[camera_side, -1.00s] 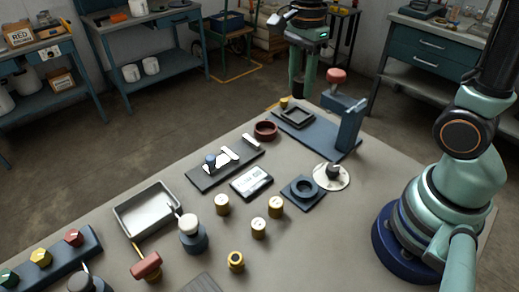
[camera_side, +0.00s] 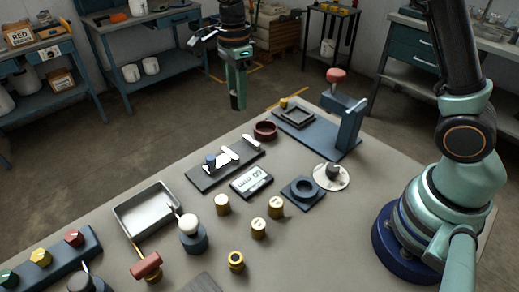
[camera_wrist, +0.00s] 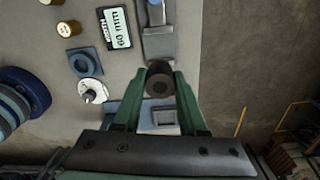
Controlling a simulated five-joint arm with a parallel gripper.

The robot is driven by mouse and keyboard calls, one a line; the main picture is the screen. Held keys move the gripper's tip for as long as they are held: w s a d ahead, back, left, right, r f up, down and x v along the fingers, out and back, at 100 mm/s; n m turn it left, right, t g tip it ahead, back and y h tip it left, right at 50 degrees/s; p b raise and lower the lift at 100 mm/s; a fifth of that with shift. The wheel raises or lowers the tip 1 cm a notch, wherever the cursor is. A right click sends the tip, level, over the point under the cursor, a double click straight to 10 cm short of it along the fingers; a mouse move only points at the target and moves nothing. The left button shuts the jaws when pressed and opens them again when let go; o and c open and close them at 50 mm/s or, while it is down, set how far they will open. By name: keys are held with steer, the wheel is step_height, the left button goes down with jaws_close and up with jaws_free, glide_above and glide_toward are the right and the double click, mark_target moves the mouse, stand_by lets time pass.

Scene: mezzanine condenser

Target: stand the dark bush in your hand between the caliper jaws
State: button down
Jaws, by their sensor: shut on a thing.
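The dark bush (camera_side: 237,101) is held upright at the tip of my gripper (camera_side: 237,92), high above the bench level in the side view. In the wrist view the bush (camera_wrist: 160,84) sits between the two green fingers of my gripper (camera_wrist: 159,88), its round end with a darker centre showing. In the wrist view part of the caliper (camera_wrist: 157,44) shows just beyond the bush. The bush is apart from the jaws.
A small display (camera_side: 252,182) lies in front of the caliper. A red-brown ring (camera_side: 265,131) stands near its right end. A blue press stand (camera_side: 348,125) rises at right. Several brass cylinders (camera_side: 222,205) and a metal tray (camera_side: 148,208) are nearer. Floor lies behind the bench.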

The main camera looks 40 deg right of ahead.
mark_target(241, 151)
step_height(241, 151, down, 14)
steer(key=shift+f, duration=0.1)
stand_by(0.4)
steer(key=shift+c, duration=2.3)
jaws_free()
steer(key=shift+f, duration=0.1)
step_height(241, 151, up, 12)
steer(key=shift+d+r, duration=0.1)
steer(key=shift+r, duration=0.05)
steer(key=s+d+r+n+t, duration=0.2)
steer(key=s+d+r+n, duration=0.2)
steer(key=s+n, duration=0.4)
steer(key=s+d+r+n+t, duration=0.3)
steer(key=s+r+n, duration=0.3)
steer(key=n, duration=0.6)
steer(key=shift+s+d+r+t, duration=0.35)
steer(key=shift+s+d, duration=0.5)
steer(key=shift+s, duration=0.4)
